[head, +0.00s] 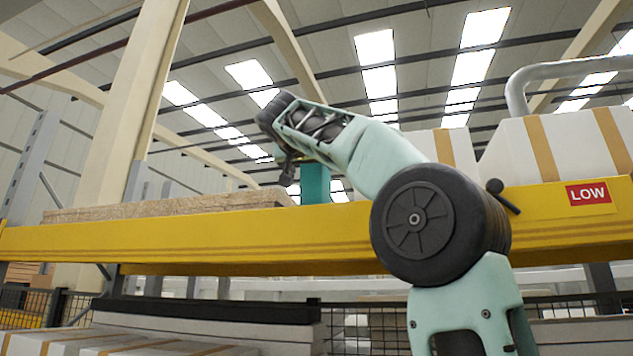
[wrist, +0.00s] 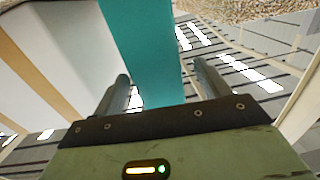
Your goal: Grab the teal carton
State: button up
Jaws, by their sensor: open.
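The teal carton (head: 315,184) stands upright on the yellow shelf beam's level in the head view, partly behind my arm. In the wrist view the teal carton (wrist: 146,48) is a tall teal face running down between my two fingers. My gripper (wrist: 160,70) is open, with one finger to each side of the carton in the picture. I cannot tell whether the fingers reach around it or touch it. In the head view my gripper (head: 288,174) hangs just left of the carton, its fingers small and dark.
White cartons with tan tape (head: 555,150) stand to the right on the shelf, and one is close at left in the wrist view (wrist: 45,70). A chipboard stack (head: 165,207) lies to the left. The yellow beam (head: 200,245) with a red LOW sign (head: 588,192) runs across the front.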

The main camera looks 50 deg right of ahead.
jog(key=p+x, duration=0.2)
jog(key=x, duration=0.1)
jog(key=p+x, duration=0.1)
jog(key=shift+d+r, duration=0.25)
jog(key=shift+d, duration=0.1)
jog(key=shift+w+d+f+p, duration=0.15)
jog(key=shift+w+d+p, duration=0.05)
jog(key=shift+d+p, duration=0.1)
jog(key=c, duration=1.2)
jog(key=shift+c, duration=0.2)
